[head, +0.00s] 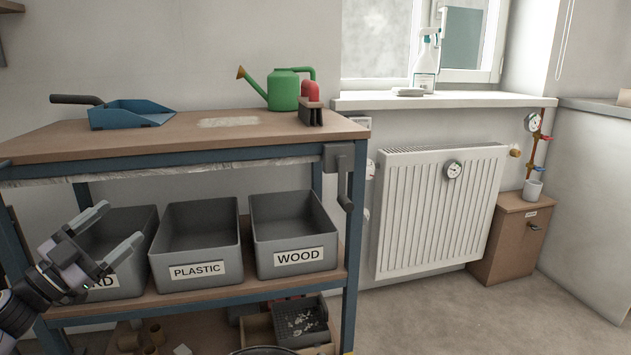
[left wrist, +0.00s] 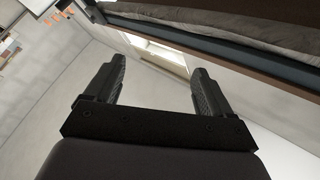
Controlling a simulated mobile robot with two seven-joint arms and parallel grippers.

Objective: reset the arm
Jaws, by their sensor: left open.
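My left gripper (head: 117,232) comes in from the lower left of the head view. It is in front of the bench's middle shelf, before the left grey bin (head: 128,222), and hides part of that bin's label. Its two fingers are spread apart with nothing between them. The left wrist view also shows the open fingers (left wrist: 158,85), with bare floor and wall beyond them and a bench edge (left wrist: 240,50) at the upper right. My right gripper is in neither view.
A workbench (head: 240,135) carries a blue dustpan (head: 130,114), a green watering can (head: 284,90) and a brush (head: 311,112). Bins labelled PLASTIC (head: 196,240) and WOOD (head: 292,232) stand on its shelf. A radiator (head: 440,215) and brown cabinet (head: 510,240) stand right. Floor (head: 480,320) there is clear.

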